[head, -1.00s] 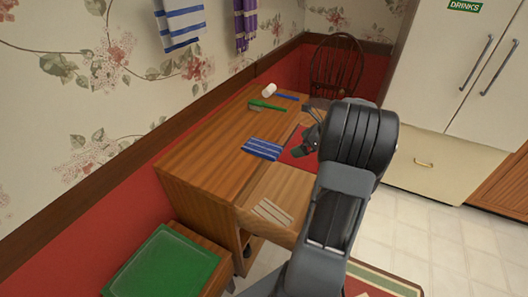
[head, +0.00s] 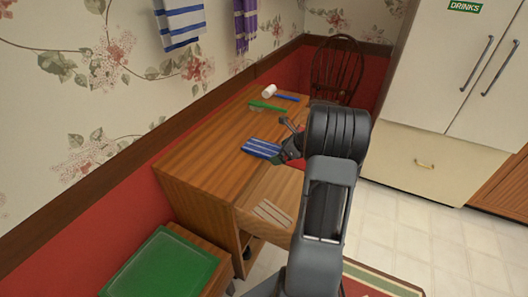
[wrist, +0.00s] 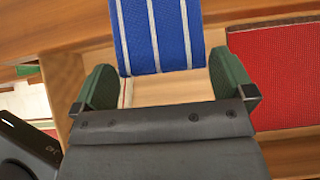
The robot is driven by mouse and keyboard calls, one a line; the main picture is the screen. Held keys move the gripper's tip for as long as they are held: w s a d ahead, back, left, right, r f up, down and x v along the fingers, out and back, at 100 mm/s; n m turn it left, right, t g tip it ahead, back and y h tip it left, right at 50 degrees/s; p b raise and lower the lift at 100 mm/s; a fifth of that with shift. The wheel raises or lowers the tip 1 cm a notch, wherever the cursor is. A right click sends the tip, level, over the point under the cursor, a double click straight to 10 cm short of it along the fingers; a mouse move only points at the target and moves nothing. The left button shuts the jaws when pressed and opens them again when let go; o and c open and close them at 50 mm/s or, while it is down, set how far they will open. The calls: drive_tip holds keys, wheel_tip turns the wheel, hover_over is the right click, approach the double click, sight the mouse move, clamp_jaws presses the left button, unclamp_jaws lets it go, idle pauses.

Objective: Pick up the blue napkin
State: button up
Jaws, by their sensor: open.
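The blue napkin (head: 262,148) has white stripes and lies flat on the wooden desk, near its front edge. In the wrist view the napkin (wrist: 160,32) reaches down from the top of the picture, its near edge between the tips of my gripper's green fingers. My gripper (wrist: 163,85) is open, with nothing held between the fingers. In the head view my gripper (head: 284,157) is at the napkin's right end, partly hidden by my own arm. I cannot tell whether the fingers touch the napkin.
The wooden desk (head: 205,160) also bears a green brush (head: 266,106) and a white-headed mallet with a blue handle (head: 269,91) farther back. A red cloth (wrist: 285,75) lies right of the fingers. A green-topped stool (head: 165,268) stands at the front left, a dark chair (head: 337,68) behind.

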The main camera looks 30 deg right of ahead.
drive_tip(key=shift+c, duration=0.4)
drive_tip(key=c, duration=0.5)
drive_tip(key=shift+o, duration=0.2)
